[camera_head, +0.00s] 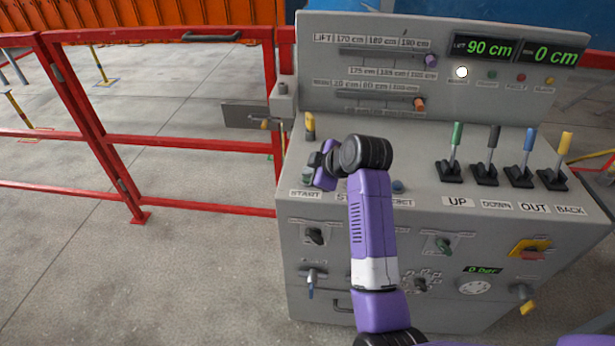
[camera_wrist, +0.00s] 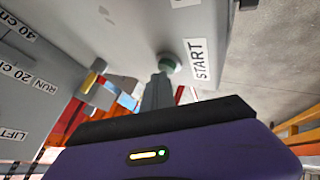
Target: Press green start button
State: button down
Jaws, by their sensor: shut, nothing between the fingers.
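The green start button (camera_wrist: 169,60) sits on the grey panel beside its START label (camera_wrist: 199,58) in the wrist view. My gripper (camera_wrist: 161,80) is shut and empty. Its fingertips point at the button and overlap its near edge in the picture; I cannot tell whether they touch it. In the head view my gripper (camera_head: 316,172) is over the left end of the sloping console top, just above the START label (camera_head: 305,194). The button is mostly hidden there by my gripper.
A blue button (camera_head: 397,187) lies right of my arm. Levers, with the green one (camera_head: 455,145) nearest, stand farther right. A yellow-topped switch (camera_head: 310,125) stands behind my gripper. A red railing (camera_head: 190,145) runs left of the console (camera_head: 430,235). Displays read 90 cm and 0 cm.

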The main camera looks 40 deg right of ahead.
dwell(0.5)
jog(key=shift+r+p, duration=0.8)
jog(key=shift+p, duration=0.15)
jog(key=shift+r, duration=0.1)
notch_tip(320, 180, up, 5)
jog(key=p, duration=0.5)
dwell(0.5)
